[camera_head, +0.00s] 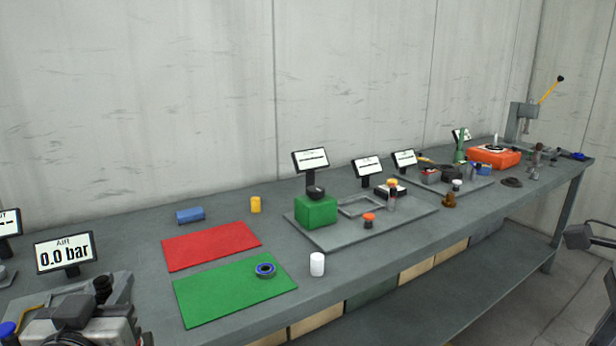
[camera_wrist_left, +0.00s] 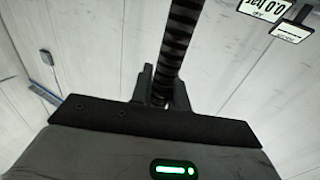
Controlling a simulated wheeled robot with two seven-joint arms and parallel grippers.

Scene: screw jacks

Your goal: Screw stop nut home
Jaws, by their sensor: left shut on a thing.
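In the left wrist view my left gripper (camera_wrist_left: 160,92) has its two black fingers closed around a dark ribbed rod (camera_wrist_left: 181,45). The rod runs from between the fingers up to the top edge of the view. I cannot make out a separate stop nut; the fingers hide part of the rod's lower end. In the head view a grey and black body (camera_head: 118,292) stands at the lower left, cut off by the frame, and I cannot tell its parts apart. My right gripper does not show clearly.
The long grey bench (camera_head: 350,270) holds a red mat (camera_head: 210,245), a green mat (camera_head: 225,298) with a blue-rimmed ring (camera_head: 264,270), and a white cylinder (camera_head: 317,264). A plate with a green block (camera_head: 316,212) stands mid-bench. An air display (camera_head: 66,255) is at left.

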